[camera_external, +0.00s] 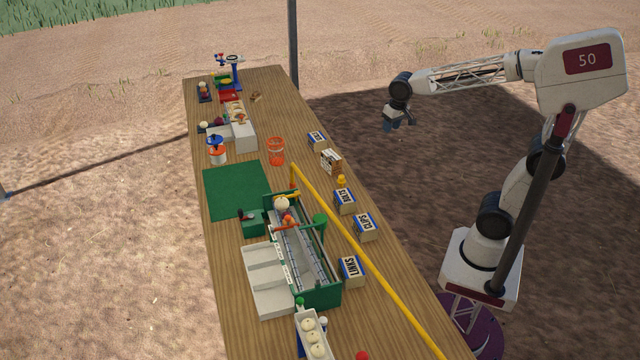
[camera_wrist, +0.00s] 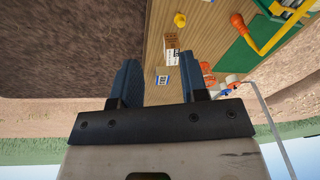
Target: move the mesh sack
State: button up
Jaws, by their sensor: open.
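An orange mesh sack (camera_external: 276,151) stands on the wooden table, right of the green mat, with an open net-like body. An orange thing in the wrist view (camera_wrist: 206,68), partly behind my right finger, looks like the same sack. My gripper (camera_external: 398,124) hangs in the air off the table's right side, well apart from the sack. In the wrist view my gripper (camera_wrist: 160,62) has its two blue fingers spread wide with nothing held between them.
Labelled boxes (camera_external: 345,200) line the table's right edge. A yellow bar (camera_external: 375,267) runs along the table beside the green elevator machine (camera_external: 318,296). A grey stepped block (camera_external: 244,136) and a red-white-blue jar (camera_external: 217,152) stand near the sack. The green mat (camera_external: 236,190) is bare.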

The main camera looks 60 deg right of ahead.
jog(key=w+m, duration=0.3)
jog(key=w, duration=1.2)
jog(key=m+g, duration=0.2)
jog(key=m, duration=0.8)
send_over(276, 152)
jog(key=s+d, duration=0.2)
jog(key=d, duration=0.1)
notch_tip(276, 152, down, 22)
jog(key=shift+w+f+m, duration=0.25)
jog(key=shift+w+m, duration=0.15)
jog(key=shift+f, duration=3.9)
grip_shut()
